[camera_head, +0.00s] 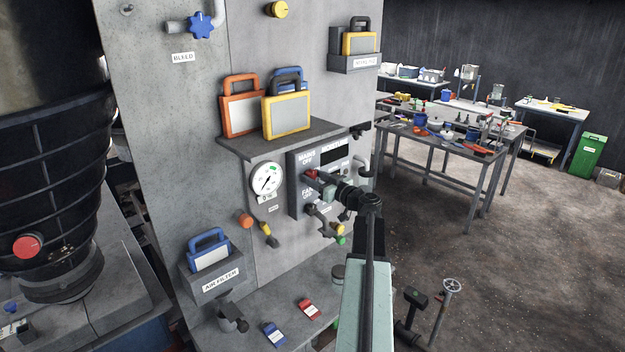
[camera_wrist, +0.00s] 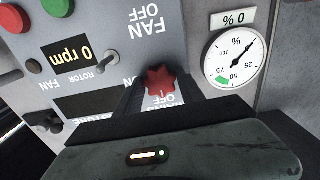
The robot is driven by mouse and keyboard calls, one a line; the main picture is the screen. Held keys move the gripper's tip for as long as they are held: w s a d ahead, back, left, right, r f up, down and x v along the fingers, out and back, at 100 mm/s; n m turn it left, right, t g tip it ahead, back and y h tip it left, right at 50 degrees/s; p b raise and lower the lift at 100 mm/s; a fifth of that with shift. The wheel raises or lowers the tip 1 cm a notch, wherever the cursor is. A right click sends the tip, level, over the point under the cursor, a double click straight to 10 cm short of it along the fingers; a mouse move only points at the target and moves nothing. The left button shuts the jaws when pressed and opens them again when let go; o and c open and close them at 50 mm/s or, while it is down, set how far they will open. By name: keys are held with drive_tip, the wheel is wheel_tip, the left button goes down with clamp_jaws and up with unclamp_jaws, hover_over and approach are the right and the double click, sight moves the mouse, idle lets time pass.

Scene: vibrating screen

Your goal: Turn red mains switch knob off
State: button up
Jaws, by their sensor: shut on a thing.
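The red mains switch knob (camera_wrist: 161,80) is star-shaped and sits on the grey control panel (camera_wrist: 195,40), which appears upside down in the wrist view. OFF and MAINS lettering shows beside the knob. My gripper (camera_wrist: 165,88) has its dark fingers on either side of the knob and is shut on it. In the head view the red knob (camera_head: 311,173) shows at the tip of my gripper (camera_head: 318,180), under the MAINS OFF label. The knob's exact pointing direction is unclear. The rotor display (camera_wrist: 75,57) reads 0 rpm.
A round gauge (camera_head: 267,180) is left of the panel. A shelf (camera_head: 280,138) with orange, yellow and blue framed filters juts out above.

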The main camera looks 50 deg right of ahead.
drive_tip(key=o, duration=1.3)
drive_tip(key=shift+s, duration=0.1)
drive_tip(key=s, duration=0.7)
drive_tip(key=shift+s+a, duration=0.3)
